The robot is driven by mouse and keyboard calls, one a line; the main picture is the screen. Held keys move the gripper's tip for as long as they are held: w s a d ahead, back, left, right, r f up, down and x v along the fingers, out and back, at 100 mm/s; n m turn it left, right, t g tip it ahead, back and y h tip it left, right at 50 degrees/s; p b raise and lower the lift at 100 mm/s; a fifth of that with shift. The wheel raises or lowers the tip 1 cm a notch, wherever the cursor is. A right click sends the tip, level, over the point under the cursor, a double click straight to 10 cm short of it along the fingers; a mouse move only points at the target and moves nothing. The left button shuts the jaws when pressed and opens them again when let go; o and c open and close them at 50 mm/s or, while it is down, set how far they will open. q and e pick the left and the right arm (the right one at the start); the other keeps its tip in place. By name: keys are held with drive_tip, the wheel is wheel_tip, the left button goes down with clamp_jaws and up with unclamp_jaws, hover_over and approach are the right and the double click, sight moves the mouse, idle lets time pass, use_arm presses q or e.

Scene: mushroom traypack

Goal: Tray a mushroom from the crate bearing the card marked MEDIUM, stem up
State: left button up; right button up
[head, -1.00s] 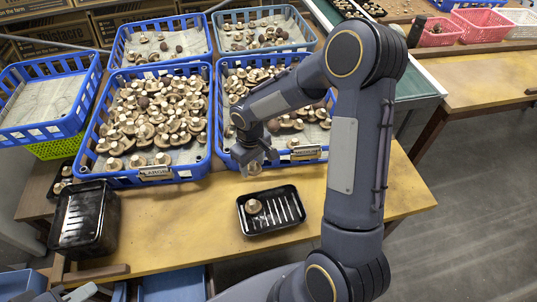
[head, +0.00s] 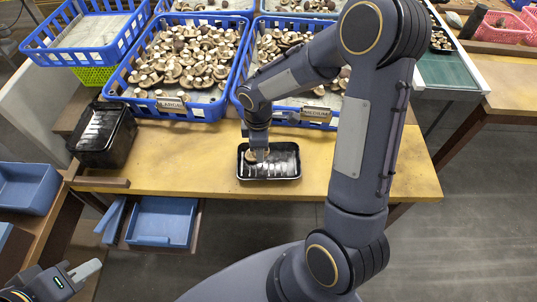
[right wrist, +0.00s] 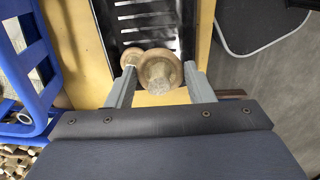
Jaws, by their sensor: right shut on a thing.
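The crate with the card marked MEDIUM (head: 316,114) is blue, holds brown mushrooms, and is partly hidden by my right arm. The black tray (head: 285,178) lies on the table in front of it. My right gripper (head: 260,155) is low over the tray's left part. The right wrist view shows it shut on a mushroom (right wrist: 160,74), pale stem toward the camera, cap below. Another mushroom (right wrist: 131,58) sits in the tray right beside the held one. Whether the held mushroom touches the tray floor I cannot tell. My left gripper (head: 78,270) is at the lower left, away from the crates, its jaw gap unclear.
A blue crate with a card that seems to read LARGE (head: 171,104) stands left of the MEDIUM one. Stacked black trays (head: 103,135) stand at the table's left end. A blue bin (head: 162,222) is below the front edge. The table right of the tray is clear.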

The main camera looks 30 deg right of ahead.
drive_tip(key=n, duration=0.1)
drive_tip(key=s+n, duration=0.1)
drive_tip(key=n, duration=0.1)
drive_tip(key=d+n+b, duration=0.1)
drive_tip(key=shift+s+f+n, duration=0.2)
drive_tip(key=shift+f+n, duration=0.1)
drive_tip(key=shift+f, duration=0.1)
drive_tip(key=f+n+b, duration=0.1)
drive_tip(key=f+b, duration=0.1)
drive_tip(key=f+n+b, duration=0.1)
drive_tip(key=f+b, duration=0.1)
drive_tip(key=f, duration=0.1)
drive_tip(key=f+n+b, duration=0.1)
drive_tip(key=f+b, duration=0.1)
drive_tip(key=shift+s+d+f+n+b, duration=0.15)
drive_tip(key=shift+s+d+n+b, duration=0.15)
drive_tip(key=shift+d+n+b, duration=0.1)
drive_tip(key=o, duration=0.8)
wheel_tip(320, 180, up, 8)
drive_tip(key=shift+f+p, duration=0.25)
drive_tip(key=shift+p, duration=0.25)
drive_tip(key=shift+r, duration=0.2)
